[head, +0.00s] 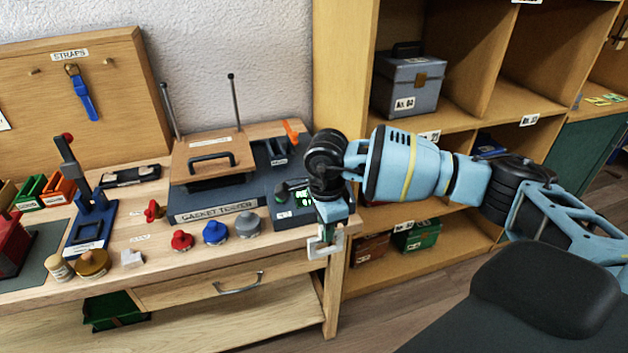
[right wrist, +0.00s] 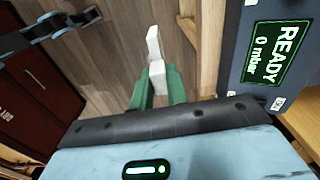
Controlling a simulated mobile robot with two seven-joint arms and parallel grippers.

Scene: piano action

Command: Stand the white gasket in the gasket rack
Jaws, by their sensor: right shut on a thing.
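The white gasket (head: 316,249) is an angular, frame-like piece. My right gripper (head: 327,234) is shut on it and holds it in the air in front of the bench's right front edge. In the right wrist view the white gasket (right wrist: 153,45) sticks out beyond the green fingertips of the right gripper (right wrist: 158,82). A dark slotted holder (head: 273,152) at the back right of the gasket tester looks like the gasket rack; its label is too small to read. An orange piece (head: 291,132) stands at it. My left gripper is not in view.
The gasket tester (head: 213,212) has a wooden lid with a black handle. Its display (right wrist: 278,52) reads READY, 0 mbar. Red, blue and grey knobbed pieces (head: 215,233) stand along the bench front. A wooden shelf (head: 345,80) stands right of the bench.

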